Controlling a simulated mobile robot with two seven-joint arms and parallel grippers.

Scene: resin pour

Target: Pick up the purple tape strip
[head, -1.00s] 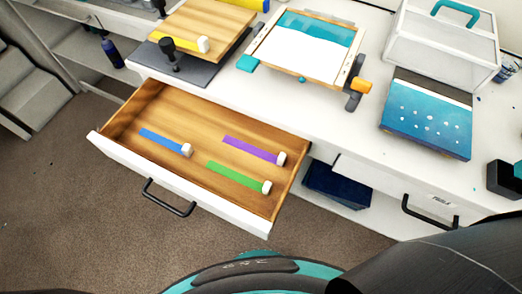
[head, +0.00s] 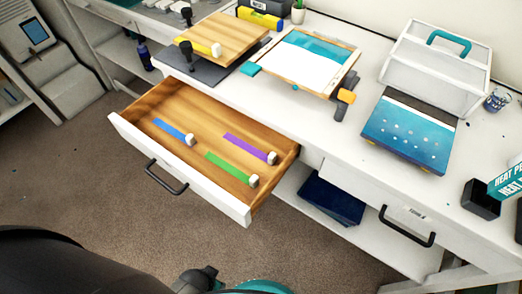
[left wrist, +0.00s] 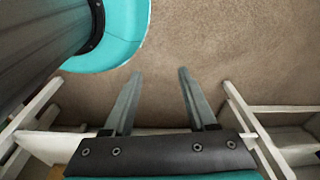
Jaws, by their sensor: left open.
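The purple tape strip (head: 246,147) lies in the open wooden drawer (head: 165,105), toward its right side, with a white end piece at its lower right. A blue strip (head: 171,131) lies to its left and a green strip (head: 229,167) lies nearer the drawer front. My left gripper (left wrist: 158,72) shows in the left wrist view with its two fingers apart and nothing between them, above brown carpet. It is not seen at the drawer. The right gripper is not in view.
The white drawer front (head: 180,170) has a black handle (head: 166,177). On the worktop are a wooden board with a yellow strip (head: 200,46), a screen frame (head: 306,60), a blue panel (head: 408,130) and a clear case (head: 437,62). Carpet lies open in front.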

